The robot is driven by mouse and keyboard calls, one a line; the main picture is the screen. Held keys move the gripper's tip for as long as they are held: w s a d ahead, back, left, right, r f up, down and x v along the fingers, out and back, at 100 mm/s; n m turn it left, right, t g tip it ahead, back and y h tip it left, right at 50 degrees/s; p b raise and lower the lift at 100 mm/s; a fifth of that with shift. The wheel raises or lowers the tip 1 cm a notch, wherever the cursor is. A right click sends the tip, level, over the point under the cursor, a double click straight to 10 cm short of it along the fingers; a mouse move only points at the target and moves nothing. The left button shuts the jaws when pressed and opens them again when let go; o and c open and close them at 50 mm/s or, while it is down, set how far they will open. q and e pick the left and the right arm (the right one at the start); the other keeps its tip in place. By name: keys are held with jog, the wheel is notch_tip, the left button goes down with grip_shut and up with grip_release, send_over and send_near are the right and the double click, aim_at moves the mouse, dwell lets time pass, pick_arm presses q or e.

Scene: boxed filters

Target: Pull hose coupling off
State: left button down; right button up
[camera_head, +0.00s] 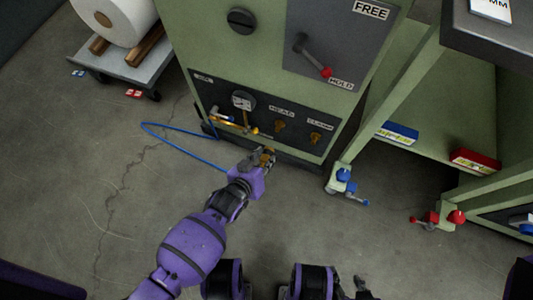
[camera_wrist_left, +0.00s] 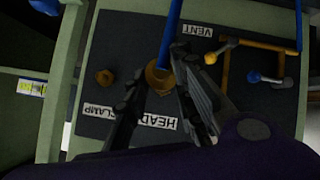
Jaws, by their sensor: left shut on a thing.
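My left gripper (camera_head: 264,156) is low in front of the machine's dark port panel and is shut on the brass hose coupling. A blue hose (camera_head: 185,153) runs to the gripper from the left. In the left wrist view the hose (camera_wrist_left: 170,38) comes down between the fingers (camera_wrist_left: 157,72) to brass (camera_wrist_left: 157,80) beside the HEAD label. In the head view the brass HEAD port (camera_head: 280,125) shows uncovered, apart from the fingers. The fingers hide much of the coupling. My right gripper is not clearly in view.
The brass CLAMP port (camera_head: 315,138) is right of HEAD. Yellow pipework with a gauge (camera_head: 242,101) is to its left. A red-knobbed lever (camera_head: 314,60) sits above, between FREE and HOLD. Blue (camera_head: 344,176) and red (camera_head: 455,217) valves stand right. A roll cart (camera_head: 125,65) is at upper left.

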pick_arm(q)
jog(key=shift+s+a+p, duration=0.25)
jog(key=shift+s, duration=0.55)
jog(key=shift+s+a+p, duration=0.3)
jog(key=shift+s, duration=0.55)
jog(key=shift+s+a+p, duration=0.25)
jog(key=shift+s, duration=0.55)
